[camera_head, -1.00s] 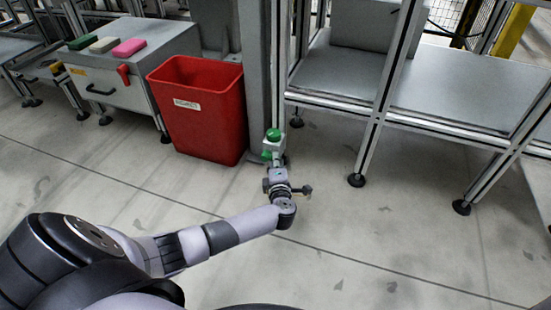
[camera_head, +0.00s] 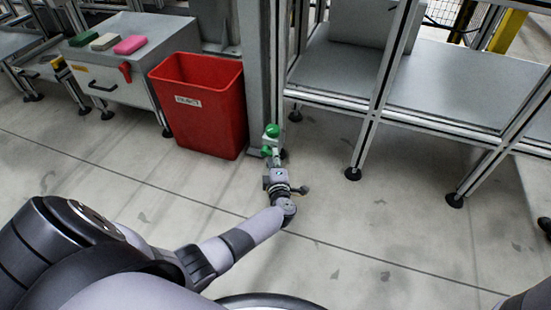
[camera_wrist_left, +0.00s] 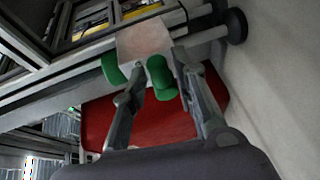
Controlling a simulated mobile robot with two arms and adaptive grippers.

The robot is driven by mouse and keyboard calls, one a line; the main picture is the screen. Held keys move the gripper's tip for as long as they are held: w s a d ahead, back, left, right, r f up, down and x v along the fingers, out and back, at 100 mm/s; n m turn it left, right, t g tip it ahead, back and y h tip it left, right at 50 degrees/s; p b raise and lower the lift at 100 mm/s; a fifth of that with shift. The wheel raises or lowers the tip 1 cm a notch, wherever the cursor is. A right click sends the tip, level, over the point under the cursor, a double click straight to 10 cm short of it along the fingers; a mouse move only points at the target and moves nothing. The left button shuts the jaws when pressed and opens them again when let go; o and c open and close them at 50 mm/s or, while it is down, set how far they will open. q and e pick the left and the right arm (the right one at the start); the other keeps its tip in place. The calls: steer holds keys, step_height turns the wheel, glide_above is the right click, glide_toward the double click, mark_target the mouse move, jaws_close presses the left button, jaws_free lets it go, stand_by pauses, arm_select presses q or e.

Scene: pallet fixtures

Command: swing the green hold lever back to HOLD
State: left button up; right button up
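The green hold lever (camera_wrist_left: 161,77) sticks out from a small pale box (camera_wrist_left: 145,40) in the left wrist view. In the head view the lever (camera_head: 267,151) is a small green spot below a round green knob (camera_head: 271,131) on the box, by the foot of a grey post. My left gripper (camera_wrist_left: 160,66) is open, one finger on each side of the lever. It also shows in the head view (camera_head: 274,160), just in front of the box. I cannot tell whether a finger touches the lever. My right gripper is out of view.
A red reject bin (camera_head: 203,104) stands left of the post (camera_head: 254,75). A grey cabinet (camera_head: 125,45) with coloured blocks is further left. A metal-framed bench (camera_head: 440,85) stands at right. The floor in front is clear.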

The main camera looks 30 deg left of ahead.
arm_select(q)
steer(key=shift+o, duration=0.8)
steer(key=shift+w, duration=0.1)
